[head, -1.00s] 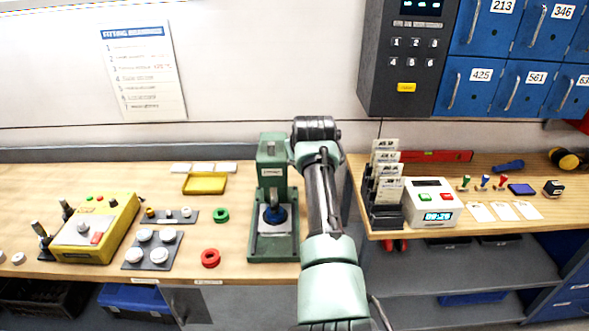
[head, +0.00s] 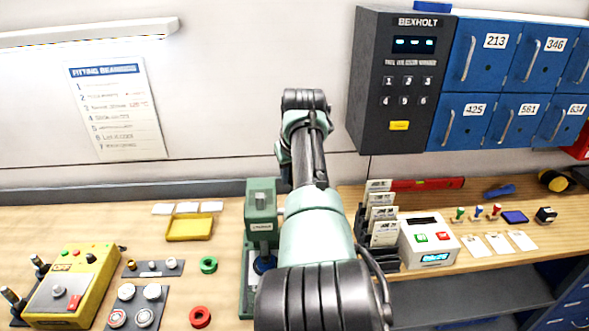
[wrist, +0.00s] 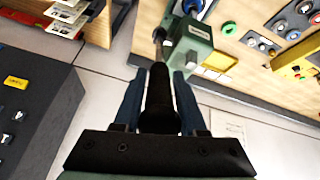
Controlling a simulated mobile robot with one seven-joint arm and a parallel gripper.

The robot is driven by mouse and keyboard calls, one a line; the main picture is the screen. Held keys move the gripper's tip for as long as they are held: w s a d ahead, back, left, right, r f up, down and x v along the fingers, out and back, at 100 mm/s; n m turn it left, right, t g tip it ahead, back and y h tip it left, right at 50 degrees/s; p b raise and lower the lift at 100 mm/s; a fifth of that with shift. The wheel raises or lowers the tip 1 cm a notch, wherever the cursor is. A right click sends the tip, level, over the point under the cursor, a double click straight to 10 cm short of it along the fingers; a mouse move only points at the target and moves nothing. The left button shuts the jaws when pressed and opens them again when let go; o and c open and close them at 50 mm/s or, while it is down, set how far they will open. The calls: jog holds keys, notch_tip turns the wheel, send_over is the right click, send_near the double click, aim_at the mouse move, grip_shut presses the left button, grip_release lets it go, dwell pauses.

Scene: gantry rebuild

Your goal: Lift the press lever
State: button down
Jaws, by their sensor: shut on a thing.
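The green press (head: 262,222) stands on the left workbench, partly covered by my arm in the head view. A blue part (head: 264,264) sits low in the press. In the wrist view the press body (wrist: 192,45) is at the top centre. The press lever (wrist: 160,92) shows there as a dark rod with a black grip, running from beside the press down between my fingers. My gripper (wrist: 158,76) is shut on this grip, with one dark finger on each side. In the head view my arm hides the gripper and lever.
A keypad cabinet (head: 399,60) and blue lockers (head: 484,45) hang at the right. A card rack (head: 364,222) and a white timer box (head: 428,240) stand close right of my arm. A yellow control box (head: 72,285) and a yellow tray (head: 190,227) lie left of the press.

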jog(key=shift+w+r, duration=0.15)
jog(key=shift+r, duration=0.15)
jog(key=c, duration=0.8)
grip_release()
jog(key=shift+o, duration=1)
jog(key=shift+w, duration=0.1)
jog(key=shift+w+f, duration=0.1)
jog(key=shift+f, duration=0.15)
jog(key=shift+s+r, duration=0.15)
jog(key=shift+s, duration=0.05)
jog(key=shift+b+v, duration=0.75)
jog(key=shift+b, duration=0.2)
jog(key=b+v, duration=0.5)
jog(key=v, duration=0.6)
